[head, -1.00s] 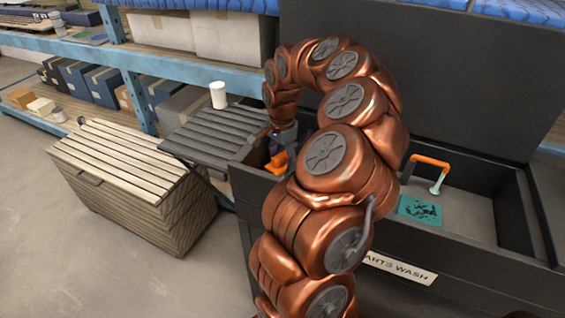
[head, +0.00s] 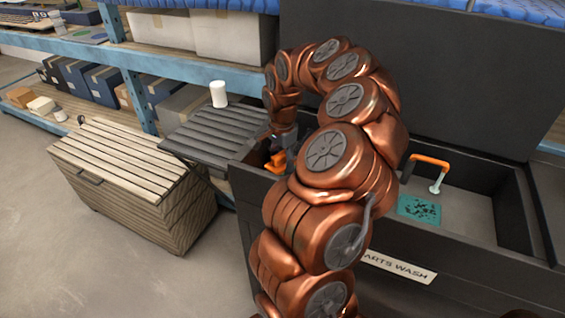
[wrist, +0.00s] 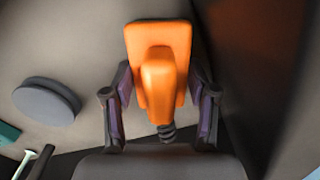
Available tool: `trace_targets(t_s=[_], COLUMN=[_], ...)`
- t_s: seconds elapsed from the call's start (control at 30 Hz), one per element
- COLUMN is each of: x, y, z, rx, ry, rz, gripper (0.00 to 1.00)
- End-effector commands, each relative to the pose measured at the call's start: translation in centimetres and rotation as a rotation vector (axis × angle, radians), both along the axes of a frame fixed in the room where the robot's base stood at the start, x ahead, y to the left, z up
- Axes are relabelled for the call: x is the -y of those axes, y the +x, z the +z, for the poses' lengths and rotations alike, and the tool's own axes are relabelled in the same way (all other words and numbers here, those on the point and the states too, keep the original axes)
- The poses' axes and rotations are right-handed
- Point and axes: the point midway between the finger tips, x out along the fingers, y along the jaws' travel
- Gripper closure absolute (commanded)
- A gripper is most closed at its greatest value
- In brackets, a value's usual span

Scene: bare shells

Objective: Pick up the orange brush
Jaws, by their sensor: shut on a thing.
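The orange brush (wrist: 158,55) is a broad orange block with a raised rounded handle, between the fingers of my gripper (wrist: 160,88) in the wrist view. The fingers are shut on it, one on each side. In the head view the brush (head: 275,163) shows as a small orange patch at the left end of the dark parts-wash basin. My gripper (head: 284,142) is just above it there, partly hidden by my copper arm. I cannot tell whether the brush touches the basin floor.
The basin wall (wrist: 250,50) rises close on the right in the wrist view. A grey round object (wrist: 47,100) lies to the left. A white cup (head: 218,94) stands on the slatted side shelf (head: 212,138).

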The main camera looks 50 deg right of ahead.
Motion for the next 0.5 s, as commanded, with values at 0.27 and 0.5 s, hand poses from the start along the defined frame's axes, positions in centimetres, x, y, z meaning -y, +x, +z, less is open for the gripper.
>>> trace_targets(t_s=[0.27, 0.5], x=[0.0, 0.1], y=[0.0, 0.1], z=[0.9, 5.4], rx=[0.001, 0.005], ry=[-0.002, -0.004], rz=[0.001, -0.003], gripper=[0.87, 0.87])
